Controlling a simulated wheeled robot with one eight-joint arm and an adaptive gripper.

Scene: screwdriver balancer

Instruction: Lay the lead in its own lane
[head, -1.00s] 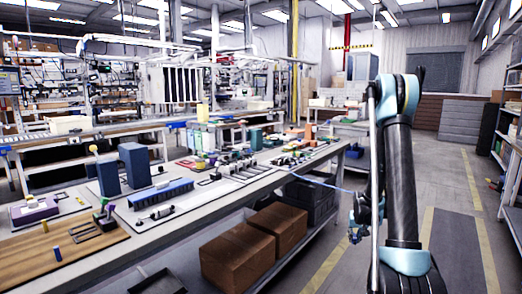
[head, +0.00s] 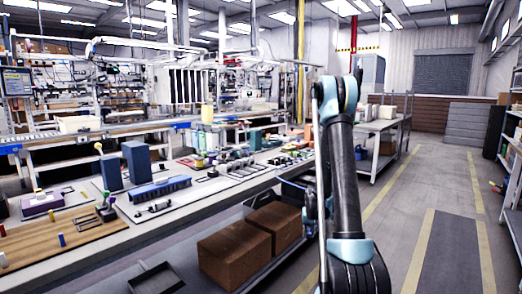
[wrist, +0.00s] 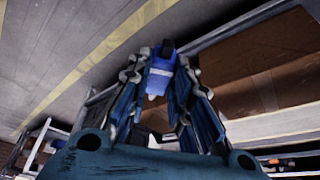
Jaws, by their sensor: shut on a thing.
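My gripper (wrist: 165,62) is seen from behind in the wrist view, its fingers closed around a blue piece (wrist: 158,80) with a dark end and a pale band. The piece looks like an end of the lead; the rest of the lead cannot be made out clearly. In the head view my arm stands upright right of the long workbench (head: 125,243), and its links hide most of the gripper. The gripper hangs beside the bench edge, off the worktop. I cannot tell which fixture on the bench holds the lane.
Brown boxes (head: 233,252) sit on the bench's lower shelf and also show close to the gripper in the wrist view (wrist: 255,68). A blue brush-like block (head: 160,189) and dark upright blocks (head: 136,162) stand on the worktop. The aisle floor (head: 400,235) right of my arm is clear.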

